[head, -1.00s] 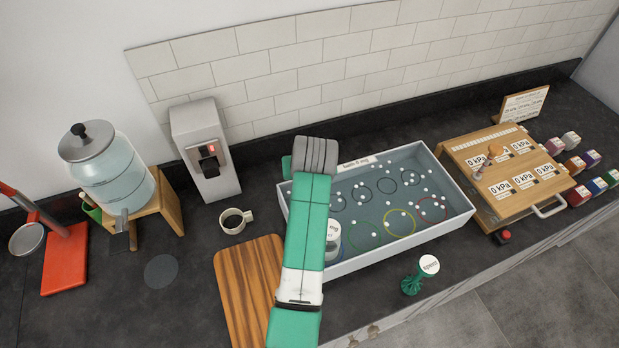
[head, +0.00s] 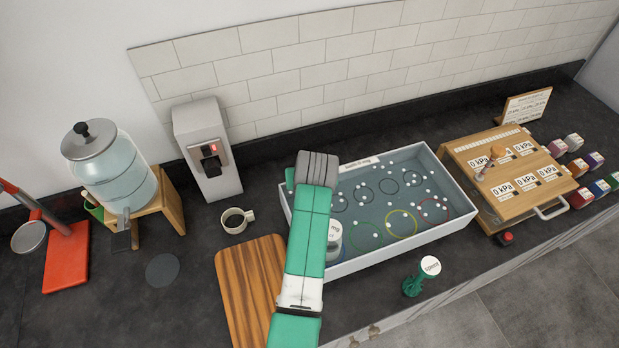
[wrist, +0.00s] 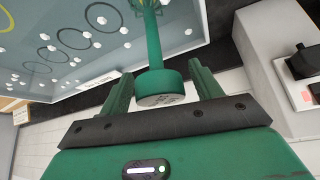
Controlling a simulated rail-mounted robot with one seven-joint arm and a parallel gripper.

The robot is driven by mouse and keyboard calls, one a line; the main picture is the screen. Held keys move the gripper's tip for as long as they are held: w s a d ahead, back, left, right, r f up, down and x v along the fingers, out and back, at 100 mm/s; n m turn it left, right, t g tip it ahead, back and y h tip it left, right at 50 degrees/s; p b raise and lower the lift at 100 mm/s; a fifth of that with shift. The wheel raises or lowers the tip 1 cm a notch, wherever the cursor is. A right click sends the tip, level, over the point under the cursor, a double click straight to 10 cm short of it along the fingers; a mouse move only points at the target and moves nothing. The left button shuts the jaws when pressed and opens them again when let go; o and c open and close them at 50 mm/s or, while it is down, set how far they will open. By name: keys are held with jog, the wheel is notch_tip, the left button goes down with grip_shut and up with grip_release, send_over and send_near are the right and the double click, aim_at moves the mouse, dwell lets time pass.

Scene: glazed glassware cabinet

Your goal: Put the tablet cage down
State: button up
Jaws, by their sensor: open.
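The tablet cage (wrist: 152,40), a green stem with a round pale-faced cap and a mesh end, shows in the wrist view. Its cap lies between the two fingers of my gripper (wrist: 162,88), which are open with visible gaps on both sides. Its mesh end points away from me, over the white-walled tray (wrist: 215,18), and is cut off by the picture's top edge. I cannot tell whether it touches the tray floor. In the head view my gripper (head: 318,168) is over the tray's back left corner, and my arm hides the cage.
The tray (head: 400,246) holds coloured rings and scattered white tablets. A capped container (head: 334,240) stands inside it beside my arm. A dispenser (head: 203,150), mug (head: 236,220) and wooden board (head: 250,290) are left; a gauge box (head: 510,170) is right.

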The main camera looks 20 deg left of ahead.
jog(key=v, duration=1.2)
jog(key=shift+r, duration=0.15)
jog(key=s+d+r+m+t, duration=0.1)
jog(key=d+r+t, duration=0.25)
jog(key=r, duration=0.55)
jog(key=s+d+r+m+t, duration=0.1)
jog(key=d+r+t, duration=0.25)
jog(key=r, duration=0.55)
jog(key=d+r+m+t, duration=0.1)
jog(key=d+r+t, duration=0.25)
jog(key=r, duration=0.45)
jog(key=s+d+r+m+t+h, duration=0.1)
jog(key=s+d+r+t, duration=0.2)
jog(key=s+r, duration=0.5)
jog(key=s+d+r+m+t+h, duration=0.1)
jog(key=s+d+r+t+h, duration=0.1)
jog(key=s+r+t, duration=0.3)
notch_tip(320, 180, up, 3)
jog(key=s+d, duration=0.1)
jog(key=s, duration=0.2)
jog(key=shift+r+m+t, duration=0.15)
jog(key=shift+m+t, duration=0.15)
jog(key=shift+t, duration=0.05)
jog(key=shift+d+r+p, duration=0.1)
jog(key=shift+p, duration=0.25)
